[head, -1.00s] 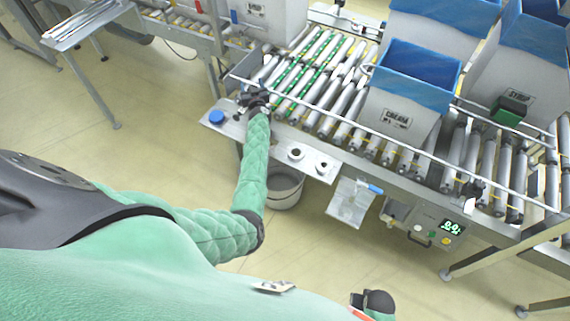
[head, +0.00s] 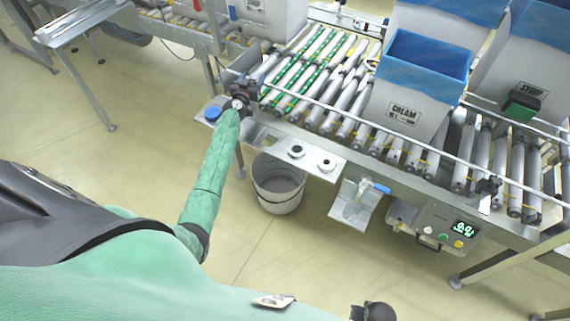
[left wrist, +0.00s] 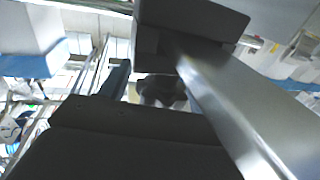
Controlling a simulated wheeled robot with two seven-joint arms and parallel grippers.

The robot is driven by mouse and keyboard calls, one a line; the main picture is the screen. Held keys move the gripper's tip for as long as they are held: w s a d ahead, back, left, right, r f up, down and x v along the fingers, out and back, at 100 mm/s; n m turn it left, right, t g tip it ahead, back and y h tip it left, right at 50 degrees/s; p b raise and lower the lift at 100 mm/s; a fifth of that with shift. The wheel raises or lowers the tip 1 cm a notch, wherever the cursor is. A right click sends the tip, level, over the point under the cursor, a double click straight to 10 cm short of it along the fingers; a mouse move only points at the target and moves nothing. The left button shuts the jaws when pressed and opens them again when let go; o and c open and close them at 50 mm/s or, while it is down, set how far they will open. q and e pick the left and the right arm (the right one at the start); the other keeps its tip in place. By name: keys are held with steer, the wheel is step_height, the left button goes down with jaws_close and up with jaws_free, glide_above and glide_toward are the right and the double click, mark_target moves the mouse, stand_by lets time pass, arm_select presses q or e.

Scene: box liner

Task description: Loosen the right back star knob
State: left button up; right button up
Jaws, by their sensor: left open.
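My left gripper (head: 243,92) is at the left end of the front guide rail, just beyond the blue round thing on the side plate. Its jaws are open. In the left wrist view, a dark lobed thing (left wrist: 160,90), possibly a star knob, shows beyond and between the dark fingers. I cannot tell whether they touch it. In the head view, the gripper covers whatever knob is there. Another black star knob (head: 488,187) sits on the front rail toward the right.
The roller conveyor (head: 345,100) carries a white box with a blue liner (head: 405,108), marked CREAM. The front guide rail (head: 400,133) runs along the near edge. A bucket (head: 278,183) stands on the floor below. A control box with a display (head: 447,229) hangs at the right.

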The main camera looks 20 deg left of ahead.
arm_select(q)
steer(key=s, duration=0.5)
steer(key=s+d, duration=0.1)
steer(key=s, duration=0.2)
steer(key=shift+d+f, duration=0.1)
steer(key=shift+f, duration=0.05)
steer(key=s+d+f+m+g+h+b, duration=0.1)
steer(key=s+d+f+m+g+h, duration=0.1)
steer(key=s+d, duration=0.3)
steer(key=s+d+f+m+g+h+b, duration=0.1)
steer(key=s+d+f, duration=0.4)
steer(key=d, duration=0.6)
steer(key=s+d+f+m+g+h+b, duration=0.2)
steer(key=s+d+f+g+h, duration=0.1)
steer(key=d, duration=0.5)
steer(key=shift+s+f+m+h, duration=0.15)
steer(key=shift+s+f+h, duration=0.15)
steer(key=shift+s, duration=0.3)
steer(key=shift+s+f+m+h, duration=0.15)
steer(key=shift+s+f+h, duration=0.15)
steer(key=shift+s, duration=0.3)
